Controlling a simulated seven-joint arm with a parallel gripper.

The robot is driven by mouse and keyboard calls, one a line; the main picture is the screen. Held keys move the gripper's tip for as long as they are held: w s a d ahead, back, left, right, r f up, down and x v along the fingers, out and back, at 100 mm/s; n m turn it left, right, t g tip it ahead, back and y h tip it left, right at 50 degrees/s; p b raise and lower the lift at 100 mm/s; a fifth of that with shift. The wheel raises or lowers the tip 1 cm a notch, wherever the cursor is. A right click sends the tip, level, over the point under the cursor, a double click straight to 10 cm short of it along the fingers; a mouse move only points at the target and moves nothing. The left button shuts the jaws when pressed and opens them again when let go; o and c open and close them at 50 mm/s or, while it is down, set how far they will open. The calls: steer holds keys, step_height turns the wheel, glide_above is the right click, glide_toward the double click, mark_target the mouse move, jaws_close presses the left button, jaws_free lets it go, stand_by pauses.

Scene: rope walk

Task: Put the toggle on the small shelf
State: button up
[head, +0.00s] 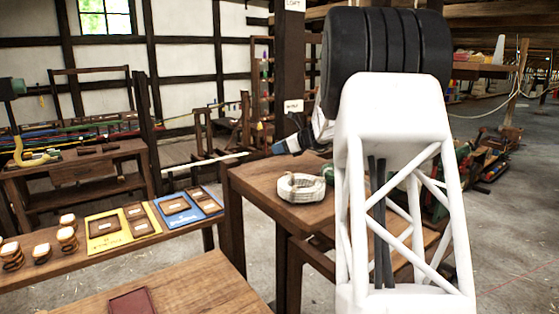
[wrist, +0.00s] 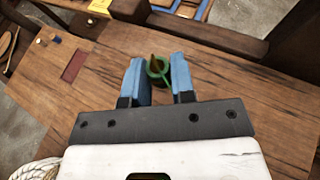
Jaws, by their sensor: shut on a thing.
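My gripper (wrist: 157,77) is shut on a small green ring-like piece with brown inside, which looks like the toggle (wrist: 154,72). The piece sits between the two blue fingertips, above the wooden table. In the head view my gripper (head: 288,144) shows only as a dark and blue tip beside my white arm, and the held piece cannot be made out there. I cannot tell for sure which thing is the small shelf.
A pale rope coil (head: 301,187) lies on the wooden table (head: 262,185). A dark red rectangle (head: 133,302) lies on the near tabletop. A bench at left holds a yellow tray (head: 103,236), a blue tray (head: 181,219) and several spools. My arm hides much of the right.

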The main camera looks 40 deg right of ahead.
mark_target(280, 167)
steer(key=shift+f, duration=2.3)
steer(key=shift+f, duration=0.15)
steer(key=o, duration=0.9)
steer(key=shift+r, duration=0.2)
steer(key=v, duration=1.2)
steer(key=shift+a, duration=0.1)
